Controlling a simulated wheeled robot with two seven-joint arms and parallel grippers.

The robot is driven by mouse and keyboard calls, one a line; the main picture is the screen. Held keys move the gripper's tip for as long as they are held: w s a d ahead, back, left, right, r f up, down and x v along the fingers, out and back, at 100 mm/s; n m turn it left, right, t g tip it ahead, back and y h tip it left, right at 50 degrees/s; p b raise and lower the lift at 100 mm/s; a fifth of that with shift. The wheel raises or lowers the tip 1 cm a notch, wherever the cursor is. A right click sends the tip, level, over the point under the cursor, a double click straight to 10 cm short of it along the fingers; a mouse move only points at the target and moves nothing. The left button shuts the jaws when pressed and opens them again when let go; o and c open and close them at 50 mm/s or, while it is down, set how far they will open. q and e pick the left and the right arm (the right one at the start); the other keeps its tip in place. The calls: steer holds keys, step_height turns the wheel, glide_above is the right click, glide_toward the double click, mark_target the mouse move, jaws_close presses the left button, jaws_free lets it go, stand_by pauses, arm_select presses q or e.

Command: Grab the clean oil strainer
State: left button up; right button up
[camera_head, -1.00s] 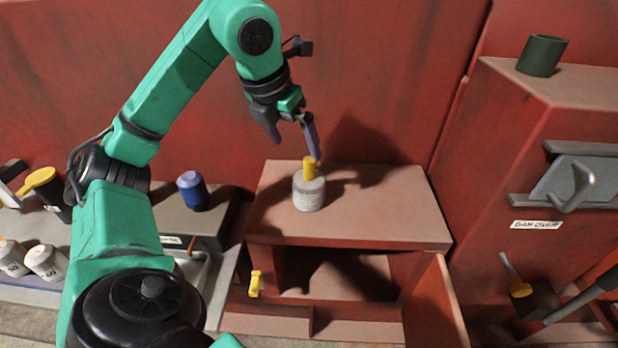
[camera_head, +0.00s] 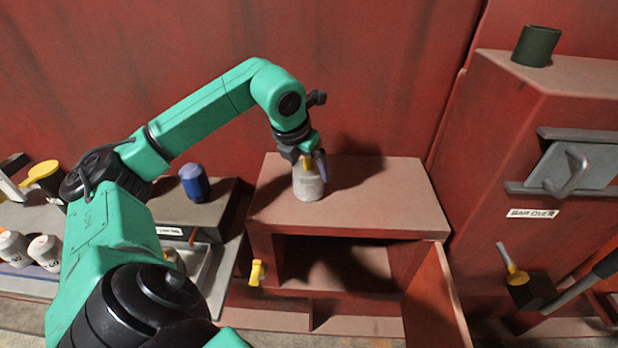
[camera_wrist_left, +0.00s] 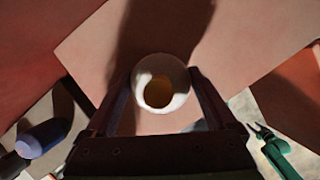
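The fingers look open; contact cannot be made out. The gripper hides part of the yellow top.
The red cabinet (camera_head: 400,205) has an open door (camera_head: 432,300) at its front and a yellow latch (camera_head: 256,273). A blue-capped canister (camera_head: 194,183) stands to the left. White canisters (camera_head: 44,252) stand far left. A tall red cabinet (camera_head: 480,150) bearing a green cup (camera_head: 536,46) is at the right.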

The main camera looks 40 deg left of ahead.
arm_select(q)
steer(key=c, duration=0.5)
steer(key=shift+o, duration=0.2)
steer(key=shift+r, duration=0.1)
